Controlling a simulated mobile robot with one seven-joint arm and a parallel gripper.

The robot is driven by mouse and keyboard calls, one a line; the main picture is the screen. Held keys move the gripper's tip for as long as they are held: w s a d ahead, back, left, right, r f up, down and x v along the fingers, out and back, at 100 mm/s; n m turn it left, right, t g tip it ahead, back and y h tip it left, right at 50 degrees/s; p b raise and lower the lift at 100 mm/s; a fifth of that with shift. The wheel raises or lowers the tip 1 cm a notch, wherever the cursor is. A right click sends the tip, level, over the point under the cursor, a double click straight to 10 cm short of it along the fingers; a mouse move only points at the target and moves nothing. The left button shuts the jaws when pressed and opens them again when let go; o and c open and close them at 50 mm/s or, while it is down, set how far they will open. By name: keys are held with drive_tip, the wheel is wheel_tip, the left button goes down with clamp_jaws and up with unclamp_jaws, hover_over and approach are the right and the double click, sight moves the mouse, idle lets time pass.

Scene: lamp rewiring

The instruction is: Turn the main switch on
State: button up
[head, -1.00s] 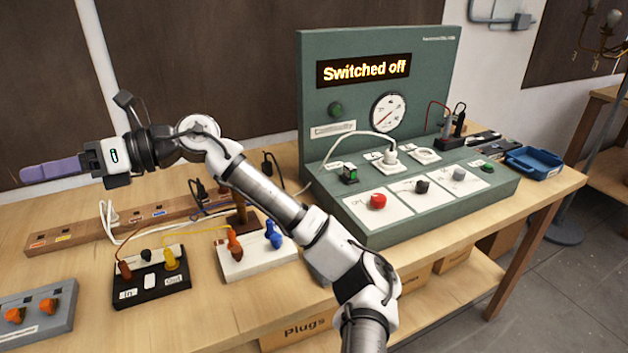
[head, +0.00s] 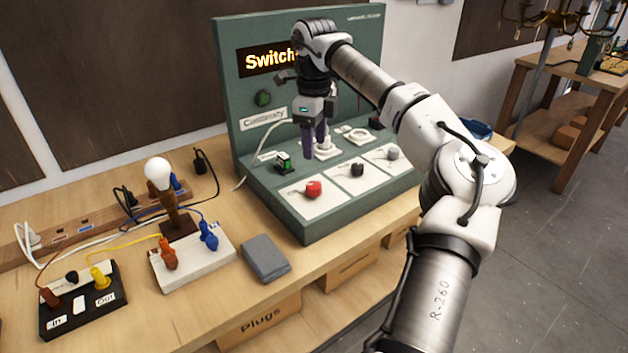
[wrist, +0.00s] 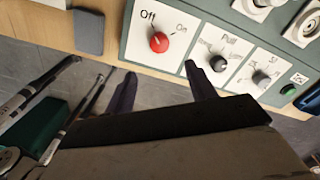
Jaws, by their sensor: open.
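A red knob (head: 313,188) sits on a white plate at the front left of the green console (head: 330,227). In the wrist view the red knob (wrist: 159,41) has "Off" and "On" printed above it; its exact pointing is too small to tell. A small green-lit rocker switch (head: 283,162) stands behind it on the console. My gripper (head: 314,142) points down above the console, open and empty, behind the red knob in the picture. In the wrist view its fingers (wrist: 160,84) are spread, apart from the knob. The display (head: 268,61) shows "Switch", the rest hidden by my arm.
A black knob (head: 357,169) and a grey knob (head: 392,153) sit right of the red one.

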sight(314, 185)
wheel_tip(314, 185, down, 12)
drive_tip(key=p, duration=0.2)
drive_tip(key=shift+r+p, duration=0.2)
drive_tip(key=shift+p, duration=0.1)
drive_tip(key=shift+c, duration=0.2)
drive_tip(key=c, duration=0.9)
